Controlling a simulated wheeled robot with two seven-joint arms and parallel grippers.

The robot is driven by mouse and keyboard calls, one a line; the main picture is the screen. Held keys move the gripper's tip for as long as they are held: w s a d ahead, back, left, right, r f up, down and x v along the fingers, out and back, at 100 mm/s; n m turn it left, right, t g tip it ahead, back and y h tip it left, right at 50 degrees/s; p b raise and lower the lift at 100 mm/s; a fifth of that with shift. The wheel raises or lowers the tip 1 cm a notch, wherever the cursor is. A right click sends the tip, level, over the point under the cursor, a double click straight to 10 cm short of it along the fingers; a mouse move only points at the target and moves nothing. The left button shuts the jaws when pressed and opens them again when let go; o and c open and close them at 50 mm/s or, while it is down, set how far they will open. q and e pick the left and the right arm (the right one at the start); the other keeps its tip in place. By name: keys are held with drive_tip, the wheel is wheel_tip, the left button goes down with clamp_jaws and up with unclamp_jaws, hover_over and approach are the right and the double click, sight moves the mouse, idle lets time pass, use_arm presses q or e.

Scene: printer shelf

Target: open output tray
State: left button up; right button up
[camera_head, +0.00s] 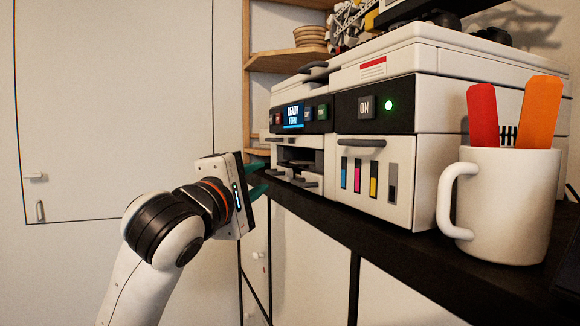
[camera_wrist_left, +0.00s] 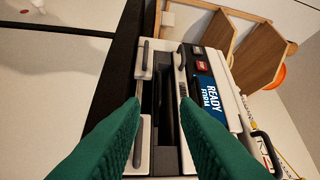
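The white printer (camera_head: 400,80) stands on a black-topped cabinet, with a lit display reading READY (camera_head: 293,115). Below the display is a dark output opening (camera_head: 300,157); small white fronts with grey handles (camera_head: 305,181) sit under it. In the left wrist view the printer appears turned sideways, with the dark slot (camera_wrist_left: 166,110) between the fingertips and a long grey handle (camera_wrist_left: 138,130) by one finger. My left gripper (camera_head: 260,180) is open and empty, in front of the printer's left end. Whether a finger touches the handle cannot be told. My right gripper is not in view.
A white mug (camera_head: 505,205) with red and orange items stands at the right on the black counter (camera_head: 400,255). Wooden shelves (camera_head: 285,62) with stacked bowls (camera_head: 310,36) are behind. A white door (camera_head: 110,110) is at the left.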

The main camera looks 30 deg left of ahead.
sight(282, 165)
use_arm(q)
drive_tip(key=w+p, duration=0.1)
drive_tip(key=w, duration=0.2)
drive_tip(key=w+r+p, duration=0.1)
drive_tip(key=w, duration=0.2)
drive_tip(key=w+p, duration=0.2)
drive_tip(key=w, duration=0.2)
drive_tip(key=shift+w+a+r, duration=0.1)
drive_tip(key=shift+a+r, duration=0.1)
drive_tip(key=shift+a, duration=0.2)
drive_tip(key=shift+w, duration=0.45)
drive_tip(key=shift+f, duration=0.1)
clamp_jaws()
